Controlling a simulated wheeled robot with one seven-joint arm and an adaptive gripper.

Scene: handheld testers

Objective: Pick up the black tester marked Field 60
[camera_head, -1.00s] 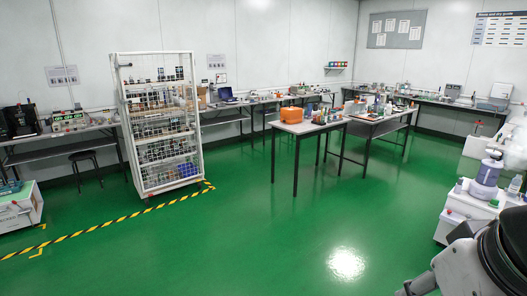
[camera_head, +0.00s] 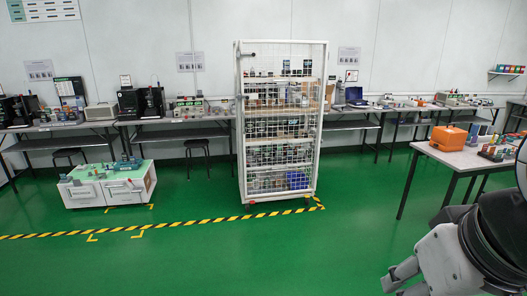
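I cannot make out the black tester marked Field 60 in the head view. Small items stand on the cage shelves, the benches and the table, but they are too small for me to read any marking. Part of my arm shows at the lower right. A grey jointed piece at its lower left end (camera_head: 402,276) may be my gripper, cut off by the frame edge. I cannot see its fingertips or anything held.
A white wire cage (camera_head: 240,130) stands mid-room by yellow-black floor tape (camera_head: 180,224). A low white cabinet (camera_head: 85,195) with small green items is at left. A table (camera_head: 425,151) bears an orange case (camera_head: 449,138) at right. Benches line the wall. Green floor is open ahead.

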